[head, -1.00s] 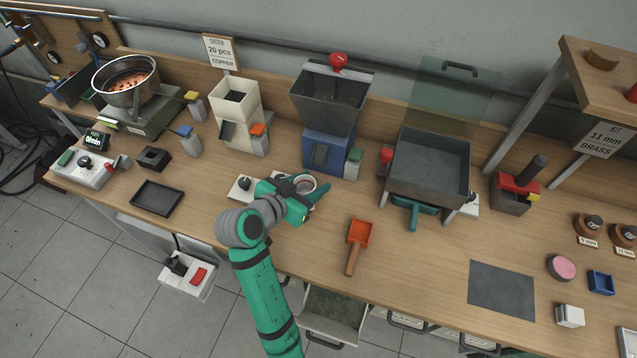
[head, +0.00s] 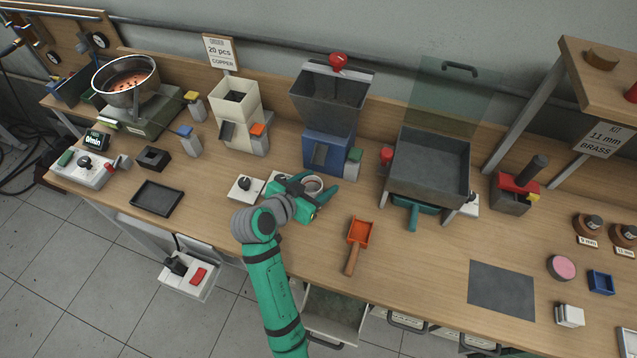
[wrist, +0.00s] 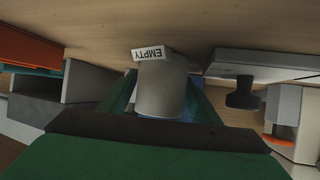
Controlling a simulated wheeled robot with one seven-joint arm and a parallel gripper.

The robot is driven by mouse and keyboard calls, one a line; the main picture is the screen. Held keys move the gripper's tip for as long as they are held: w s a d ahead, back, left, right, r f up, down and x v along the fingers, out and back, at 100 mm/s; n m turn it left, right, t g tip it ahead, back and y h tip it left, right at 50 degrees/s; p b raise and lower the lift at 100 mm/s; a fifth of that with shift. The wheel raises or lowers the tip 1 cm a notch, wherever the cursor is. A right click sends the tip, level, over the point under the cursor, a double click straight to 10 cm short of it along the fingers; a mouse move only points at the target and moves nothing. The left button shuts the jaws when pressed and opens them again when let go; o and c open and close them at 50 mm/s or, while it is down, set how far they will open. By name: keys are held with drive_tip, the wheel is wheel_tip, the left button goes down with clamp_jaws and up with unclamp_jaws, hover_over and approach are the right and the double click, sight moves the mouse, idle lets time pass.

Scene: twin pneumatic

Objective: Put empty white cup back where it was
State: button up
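The white cup (head: 313,185) is between the fingers of my gripper (head: 311,194), in front of the blue machine. In the wrist view the cup (wrist: 160,92) shows as a pale grey-white cylinder with an "EMPTY" label (wrist: 160,53), which appears upside down. Green fingers lie close along both sides of it, and my gripper is shut on it. The cup is at or just above the wooden table (head: 440,250); I cannot tell whether it touches. Its inside is too small to make out.
A white box with a black knob (head: 245,187) is left of my gripper. The blue hopper machine (head: 330,145) stands behind it. An orange scoop (head: 358,240) lies to the right, and a black tray (head: 157,198) to the left. The tabletop between cup and scoop is clear.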

sight(306, 192)
drive_tip(key=shift+r, duration=0.1)
drive_tip(key=v, duration=1.2)
idle(0.5)
